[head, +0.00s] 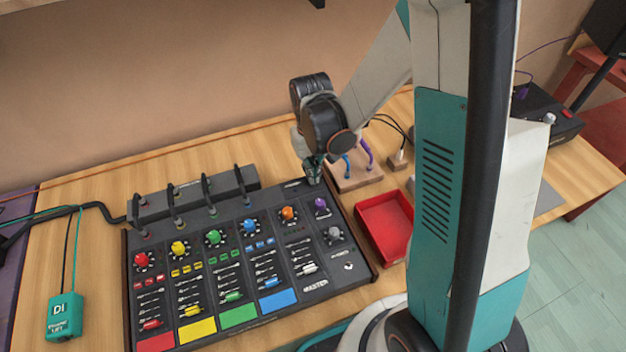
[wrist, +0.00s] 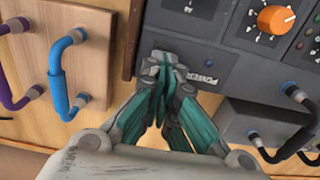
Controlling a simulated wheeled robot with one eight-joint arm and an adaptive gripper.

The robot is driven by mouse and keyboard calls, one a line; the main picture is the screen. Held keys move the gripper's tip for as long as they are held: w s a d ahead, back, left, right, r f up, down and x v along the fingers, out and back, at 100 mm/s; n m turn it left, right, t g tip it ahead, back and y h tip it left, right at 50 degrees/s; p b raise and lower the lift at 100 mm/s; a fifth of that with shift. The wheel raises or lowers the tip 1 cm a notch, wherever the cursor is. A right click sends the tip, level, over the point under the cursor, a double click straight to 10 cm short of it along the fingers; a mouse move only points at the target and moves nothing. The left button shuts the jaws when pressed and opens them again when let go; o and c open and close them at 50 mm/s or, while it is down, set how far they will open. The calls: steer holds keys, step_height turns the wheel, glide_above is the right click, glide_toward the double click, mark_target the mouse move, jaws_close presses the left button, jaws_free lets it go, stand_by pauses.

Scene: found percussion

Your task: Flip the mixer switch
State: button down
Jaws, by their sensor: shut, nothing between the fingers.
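The mixer (head: 352,243) is a dark grey console with coloured knobs, faders and pads, lying on the wooden table in the head view. Its panel (wrist: 228,62) fills the upper right of the wrist view, with a white POWER label (wrist: 197,77). My gripper (head: 314,179) points down at the mixer's far right corner. In the wrist view my gripper (wrist: 165,72) has its teal fingers together, empty, just left of the POWER label. The fingertips cover the spot beside the label, so I cannot make out the switch or tell whether they touch it.
A wooden block (head: 357,178) with blue and purple cables stands just right of my gripper. A black patch box (head: 238,182) with looped cables lies behind the mixer. A red tray (head: 385,226) sits to the mixer's right. A teal DI box (head: 65,316) is at far left.

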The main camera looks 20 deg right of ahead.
steer(key=shift+r, duration=0.1)
steer(key=shift+r+p, duration=2.3)
steer(key=shift+r, duration=1.05)
steer(key=s+r+t, duration=0.3)
steer(key=s+r, duration=0.3)
steer(key=r, duration=0.3)
steer(key=s+r+t+b, duration=0.1)
steer(key=s+r+t, duration=0.3)
steer(key=s+r, duration=0.3)
steer(key=shift+s+r, duration=0.2)
steer(key=shift+r, duration=0.9)
steer(key=shift+w, duration=0.1)
